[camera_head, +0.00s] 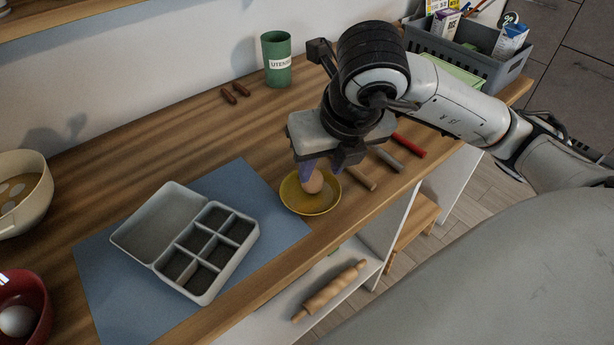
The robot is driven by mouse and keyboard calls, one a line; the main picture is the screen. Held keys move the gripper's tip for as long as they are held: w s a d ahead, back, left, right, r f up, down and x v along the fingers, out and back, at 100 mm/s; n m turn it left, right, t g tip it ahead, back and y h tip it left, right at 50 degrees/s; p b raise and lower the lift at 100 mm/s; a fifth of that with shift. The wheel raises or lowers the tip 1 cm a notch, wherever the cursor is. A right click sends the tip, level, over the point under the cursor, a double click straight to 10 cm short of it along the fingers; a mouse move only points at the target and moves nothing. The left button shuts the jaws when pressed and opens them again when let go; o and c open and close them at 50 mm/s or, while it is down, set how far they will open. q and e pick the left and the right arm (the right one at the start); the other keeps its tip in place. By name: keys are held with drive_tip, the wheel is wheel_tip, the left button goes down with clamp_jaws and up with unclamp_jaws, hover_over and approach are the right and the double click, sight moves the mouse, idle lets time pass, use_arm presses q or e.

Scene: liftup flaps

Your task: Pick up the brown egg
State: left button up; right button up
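The brown egg (314,184) sits in or just over a small yellow bowl (297,203) near the front edge of the wooden counter. My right gripper (321,171) points down at the egg from above, with its fingers at the egg's upper part. The fingers partly hide the egg, so I cannot tell whether they are closed on it or whether it is lifted off the bowl. My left gripper is out of view.
An open grey egg box (193,240) with empty compartments lies on a blue mat (110,290). A green utensil cup (277,60), a cream bowl (38,200), a red bowl (38,290) with a white egg (17,320), and a grey crate (480,65) stand around.

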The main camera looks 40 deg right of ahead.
sight(315, 178)
drive_tip(key=x, duration=0.6)
drive_tip(key=shift+w+f, duration=0.25)
drive_tip(key=shift+w, duration=0.05)
drive_tip(key=c, duration=0.4)
